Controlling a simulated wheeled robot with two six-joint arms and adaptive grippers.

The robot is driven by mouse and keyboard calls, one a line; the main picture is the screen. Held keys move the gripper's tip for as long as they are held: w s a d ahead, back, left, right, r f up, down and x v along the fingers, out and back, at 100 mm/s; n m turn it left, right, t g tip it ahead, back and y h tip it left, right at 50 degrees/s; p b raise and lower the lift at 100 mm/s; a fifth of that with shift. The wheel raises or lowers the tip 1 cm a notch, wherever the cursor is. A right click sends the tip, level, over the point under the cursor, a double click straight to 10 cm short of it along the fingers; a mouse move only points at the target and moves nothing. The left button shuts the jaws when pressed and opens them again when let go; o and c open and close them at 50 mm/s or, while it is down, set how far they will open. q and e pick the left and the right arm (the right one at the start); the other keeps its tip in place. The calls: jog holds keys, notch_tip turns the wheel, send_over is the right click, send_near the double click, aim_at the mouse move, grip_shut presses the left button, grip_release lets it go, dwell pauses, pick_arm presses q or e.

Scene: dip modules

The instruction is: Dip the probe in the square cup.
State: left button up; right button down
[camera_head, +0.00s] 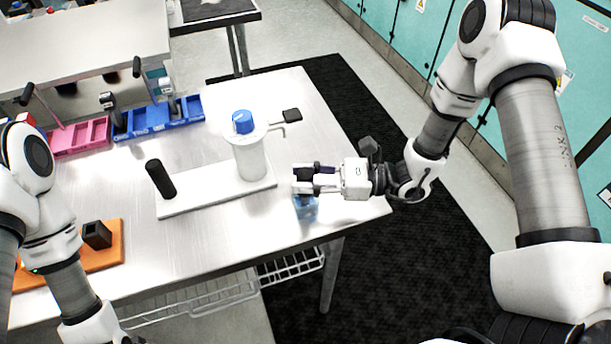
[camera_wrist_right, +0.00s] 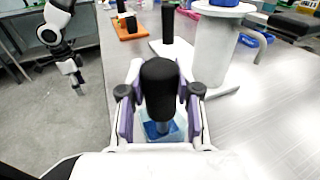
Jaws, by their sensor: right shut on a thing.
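My right gripper (camera_head: 303,181) is shut on the probe (camera_wrist_right: 160,80), whose black handle stands between the fingers in the right wrist view. A grey shaft runs down from the handle over a clear cup with blue liquid (camera_head: 306,212), which looks like the square cup. The cup (camera_wrist_right: 178,134) is on the table directly below the gripper, near the front edge. The shaft's lower end appears within the cup's outline; how deep it reaches is hidden. My left gripper (camera_wrist_right: 76,80) hangs away from the table, small and empty in the right wrist view; its jaw opening is unclear.
Behind the gripper, a white board (camera_head: 205,196) carries a black cylinder (camera_head: 160,178) and a white canister with blue top (camera_head: 250,155). An orange base (camera_head: 108,256) with a black square holder (camera_head: 97,235) is at left. Blue (camera_head: 150,120) and pink trays (camera_head: 82,138) stand behind.

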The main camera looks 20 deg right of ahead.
dwell(0.3)
jog(key=shift+r+p, duration=2.25)
jog(key=shift+r, duration=1.55)
